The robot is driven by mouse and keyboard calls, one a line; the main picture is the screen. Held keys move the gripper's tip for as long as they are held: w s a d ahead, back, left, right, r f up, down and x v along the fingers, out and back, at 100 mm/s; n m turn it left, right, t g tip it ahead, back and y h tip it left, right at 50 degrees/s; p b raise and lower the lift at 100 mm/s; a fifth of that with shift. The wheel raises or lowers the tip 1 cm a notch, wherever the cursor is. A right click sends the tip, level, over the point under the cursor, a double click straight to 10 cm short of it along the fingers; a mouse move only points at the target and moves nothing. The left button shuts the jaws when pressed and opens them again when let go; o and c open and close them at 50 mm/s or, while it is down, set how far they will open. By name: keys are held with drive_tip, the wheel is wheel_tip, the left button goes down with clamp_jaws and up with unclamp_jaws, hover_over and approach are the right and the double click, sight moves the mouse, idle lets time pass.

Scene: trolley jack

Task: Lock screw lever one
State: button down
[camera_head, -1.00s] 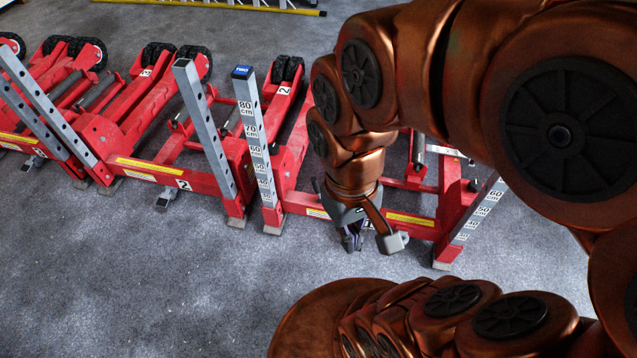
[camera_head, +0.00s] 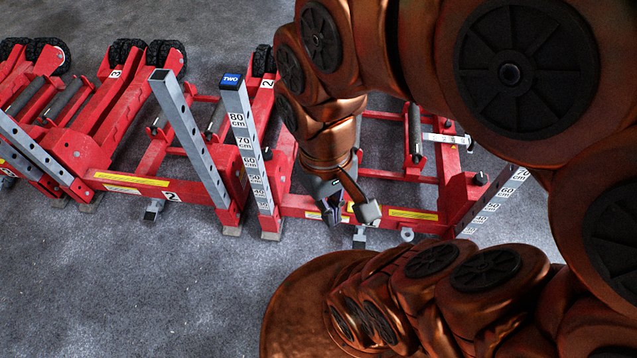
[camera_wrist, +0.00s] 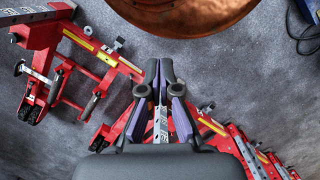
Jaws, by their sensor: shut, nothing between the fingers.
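My gripper (camera_head: 333,210) hangs in front of the red jack whose grey post (camera_head: 239,128) has a blue cap reading TWO. Its fingers are shut and empty, pointing down just in front of the jack's front beam (camera_head: 298,208); I cannot tell if they touch it. A small grey metal piece (camera_head: 360,238) sticks out low beside the fingertips, and a grey ring-like part (camera_head: 407,234) is to its right. I cannot tell which part is screw lever one. In the wrist view the fingers (camera_wrist: 159,68) lie close together, with a scale-marked post (camera_wrist: 160,124) seen between them.
A second red jack (camera_head: 140,183) stands at the left with a grey post (camera_head: 192,138). Another grey post (camera_head: 490,203) with a scale rises right of my gripper. The carpet (camera_head: 120,290) in front is clear. A dark cable (camera_wrist: 302,30) lies at the wrist view's corner.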

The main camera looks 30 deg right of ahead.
drive_tip(key=w+a+f+m+g+y+b, duration=0.1)
drive_tip(key=w+a+f+m+y+b, duration=0.15)
drive_tip(key=w+f+m+b, duration=0.35)
drive_tip(key=w+a+f+m+g+y+b, duration=0.1)
drive_tip(key=w+a+f+m+y+b, duration=0.1)
drive_tip(key=w+f+m+y+b, duration=0.35)
drive_tip(key=w+d+f+m+t+y+b, duration=0.2)
drive_tip(key=w+d+f+m+b, duration=0.2)
drive_tip(key=w+f+m, duration=0.3)
drive_tip(key=w+d+f+m+t+y+b, duration=0.2)
drive_tip(key=w+d+f+m+y+b, duration=0.15)
drive_tip(key=w+f, duration=0.5)
drive_tip(key=w+d+f+m+t+b, duration=0.2)
drive_tip(key=d+f+m+t+b, duration=0.1)
drive_tip(key=d+f+m, duration=0.4)
drive_tip(key=w+d+f+m+t+b, duration=0.3)
drive_tip(key=d+f+m+b, duration=0.15)
drive_tip(key=d+f, duration=0.35)
drive_tip(key=s+d+f+m+t+h+b, duration=0.2)
drive_tip(key=d+f+m, duration=0.4)
drive_tip(key=f, duration=0.4)
drive_tip(key=s+d+f+m+t+h+b, duration=0.2)
drive_tip(key=d+f+m, duration=0.4)
drive_tip(key=f, duration=0.5)
drive_tip(key=shift+s+d+t+b, duration=0.6)
drive_tip(key=shift+s+d+t, duration=0.5)
drive_tip(key=shift+d, duration=0.05)
drive_tip(key=shift+f, duration=0.1)
